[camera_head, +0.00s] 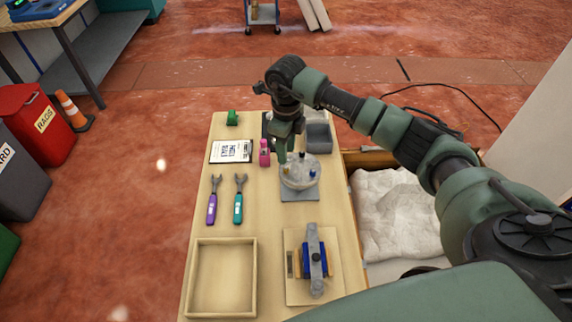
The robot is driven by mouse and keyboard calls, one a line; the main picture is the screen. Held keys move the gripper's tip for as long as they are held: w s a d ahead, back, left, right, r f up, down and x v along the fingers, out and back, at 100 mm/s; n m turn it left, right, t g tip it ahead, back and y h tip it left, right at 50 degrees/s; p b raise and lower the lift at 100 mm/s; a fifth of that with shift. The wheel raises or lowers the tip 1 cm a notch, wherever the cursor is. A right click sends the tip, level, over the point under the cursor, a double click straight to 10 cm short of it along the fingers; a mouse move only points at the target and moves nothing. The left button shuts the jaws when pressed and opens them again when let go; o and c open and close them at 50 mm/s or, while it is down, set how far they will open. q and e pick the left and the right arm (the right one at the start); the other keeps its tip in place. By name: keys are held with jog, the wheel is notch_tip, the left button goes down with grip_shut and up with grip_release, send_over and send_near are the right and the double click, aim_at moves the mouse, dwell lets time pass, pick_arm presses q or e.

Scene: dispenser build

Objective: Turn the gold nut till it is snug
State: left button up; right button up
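A round pale disc-shaped part (297,183) sits on a grey square base (299,196) in the middle of the table. It bears small coloured pieces near its rim: a gold one (286,169) at the left, which looks like the gold nut, a blue one (312,173) at the right and a black one (302,155) at the back. My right gripper (283,157) points down just above the gold piece at the disc's back left. Its fingertips are too small to tell whether they are apart or touch the gold piece. My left gripper is not in view.
Two wrenches, purple (211,208) and teal (238,207), lie left of the disc. A pink bottle (264,155) stands close to my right gripper. A clipboard (231,151), an empty wooden tray (196,285) and a blue-and-grey clamp (315,258) are also on the table.

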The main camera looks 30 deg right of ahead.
aim_at(286, 169)
jog(key=f, duration=0.2)
jog(key=f+p, duration=0.1)
jog(key=f, duration=0.2)
jog(key=shift+s+a+f, duration=0.15)
jog(key=shift+s+f, duration=0.1)
jog(key=shift+f, duration=0.15)
jog(key=shift+f+p, duration=0.3)
jog(key=shift+f, duration=0.1)
grip_shut()
